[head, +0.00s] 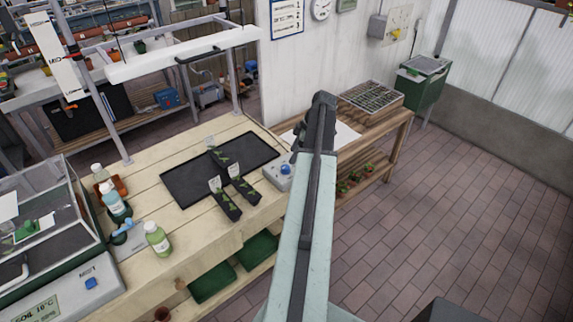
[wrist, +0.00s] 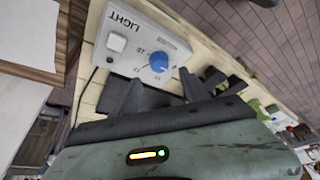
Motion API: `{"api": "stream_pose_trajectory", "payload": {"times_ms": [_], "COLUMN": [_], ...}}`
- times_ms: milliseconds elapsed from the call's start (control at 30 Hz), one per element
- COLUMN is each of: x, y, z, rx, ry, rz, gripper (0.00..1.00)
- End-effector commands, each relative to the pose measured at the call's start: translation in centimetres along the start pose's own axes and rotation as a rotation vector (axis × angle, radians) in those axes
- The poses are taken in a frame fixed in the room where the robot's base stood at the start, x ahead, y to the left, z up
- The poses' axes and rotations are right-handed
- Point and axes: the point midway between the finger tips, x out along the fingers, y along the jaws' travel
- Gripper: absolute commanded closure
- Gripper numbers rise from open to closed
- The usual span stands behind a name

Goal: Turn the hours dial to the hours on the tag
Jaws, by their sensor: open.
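The grey-white control box (head: 277,180) sits on the pale bench's right end. It fills the upper middle of the wrist view and reads LIGHT, upside down. Its blue dial (wrist: 158,62) is round, with small figures around it that I cannot read surely. The dial also shows in the head view (head: 286,169). A white square switch (wrist: 116,42) is beside it. My gripper (wrist: 168,96) is open and empty, its dark fingers near the box's edge, apart from the dial. White tags (head: 215,184) stand in dark seedling pots (head: 228,205); their writing is too small to read.
A black mat (head: 185,183) lies under the pots, left of the box. Bottles (head: 157,238) stand further left. A wooden side table (head: 393,118) with a seed tray (head: 372,98) stands behind my arm.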

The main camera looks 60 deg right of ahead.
Motion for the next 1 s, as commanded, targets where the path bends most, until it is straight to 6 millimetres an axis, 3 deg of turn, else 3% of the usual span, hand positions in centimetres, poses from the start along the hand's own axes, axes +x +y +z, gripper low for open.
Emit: {"api": "stream_pose_trajectory", "payload": {"times_ms": [400,700,733,900,1000], "x": [7.0,7.2,7.2,7.1,7.0], "y": [0.1,0.1,0.1,0.1,0.2], "z": [0.6,0.3,0.3,0.4,0.7], "rx": [0.003,0.005,0.005,0.005,0.01], "ry": [0.0,0.0,0.0,0.0,-0.001], "rz": [0.002,0.002,0.003,0.003,0.005], "gripper": [0.46,0.46,0.49,0.96,1.0]}}
